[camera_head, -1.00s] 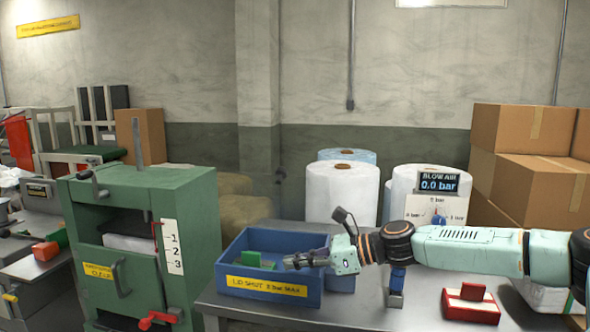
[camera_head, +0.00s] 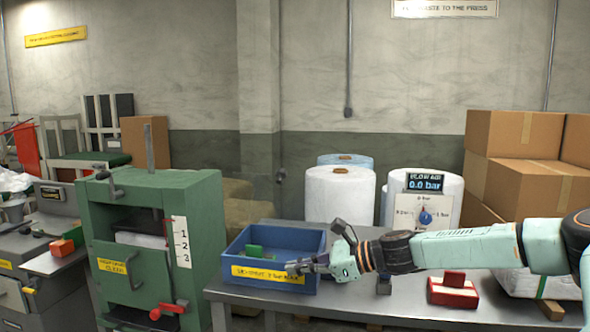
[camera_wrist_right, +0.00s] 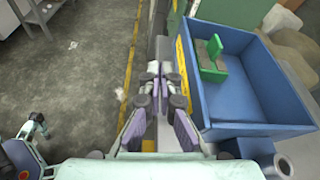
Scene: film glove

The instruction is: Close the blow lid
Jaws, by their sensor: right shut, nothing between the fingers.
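The blue box (camera_head: 310,240) stands open on the metal table, with a yellow label on its front wall. A green block (camera_head: 254,251) lies inside it. I see no lid over the box. My right gripper (camera_head: 293,268) is shut and empty, its fingertips in front of the box's front wall near the label's right end. In the right wrist view the closed fingers (camera_wrist_right: 159,76) are beside the outside of the box (camera_wrist_right: 206,105), pointing along its wall; I cannot tell whether they touch. The green block (camera_wrist_right: 213,60) shows at the box's far end.
A green press (camera_head: 155,215) stands left of the box. A blow air panel (camera_head: 424,208) reading 0.0 bar stands behind my right arm. White rolls (camera_head: 340,195) stand behind the table.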

